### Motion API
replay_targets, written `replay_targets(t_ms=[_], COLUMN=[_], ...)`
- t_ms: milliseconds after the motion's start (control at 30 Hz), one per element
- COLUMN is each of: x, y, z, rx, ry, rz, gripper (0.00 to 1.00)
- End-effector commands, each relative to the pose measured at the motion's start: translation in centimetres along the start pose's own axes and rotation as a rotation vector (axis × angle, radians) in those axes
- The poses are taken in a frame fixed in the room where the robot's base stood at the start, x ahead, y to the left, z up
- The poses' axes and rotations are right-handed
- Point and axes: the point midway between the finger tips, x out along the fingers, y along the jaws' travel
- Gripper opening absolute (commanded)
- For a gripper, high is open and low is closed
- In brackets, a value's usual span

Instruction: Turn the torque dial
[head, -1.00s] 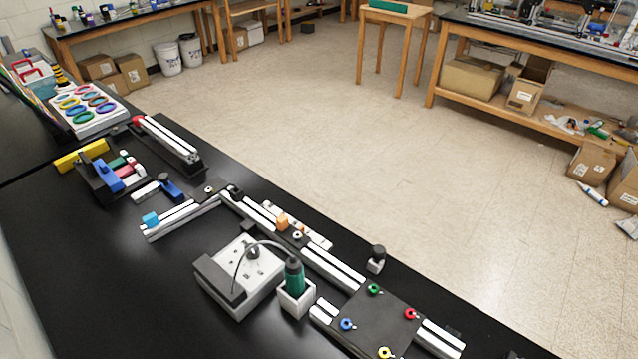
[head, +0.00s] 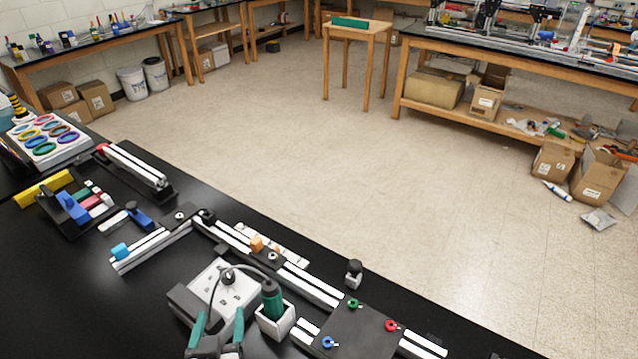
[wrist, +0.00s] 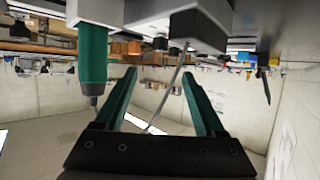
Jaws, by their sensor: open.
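The torque dial looks like the small dark knob (head: 227,275) on top of a white and grey control box (head: 240,285). A cable arcs from the box toward a green screwdriver (head: 271,298), which stands in a white holder (head: 274,324). My gripper (head: 219,314) is open, with green fingers apart at the near side of the box, hiding part of it. In the wrist view my gripper (wrist: 158,74) has the cable showing between its fingers. I see no contact with the dial.
The aluminium rail frame (head: 310,285) runs behind and right of the box. A black plate (head: 350,330) with coloured knobs is at the right. The black tabletop is bare at the near left.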

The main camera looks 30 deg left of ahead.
Motion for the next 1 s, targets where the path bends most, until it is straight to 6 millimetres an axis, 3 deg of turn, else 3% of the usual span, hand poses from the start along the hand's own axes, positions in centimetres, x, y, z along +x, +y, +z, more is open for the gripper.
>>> replay_targets(t_ms=[133,233,700,833,1000], x=[0.1,1.3,13.3,15.0,15.8], y=[-0.1,-0.1,0.1,-0.1,0.0], z=[0.0,-0.1,-0.2,-0.3,-0.3], rx=[-0.012,-0.010,-0.010,-0.010,-0.011], ry=[0.016,0.016,0.014,0.014,0.014], rz=[0.002,0.003,0.003,0.001,0.001], gripper=[0.72,0.72,0.72,0.72,0.72])
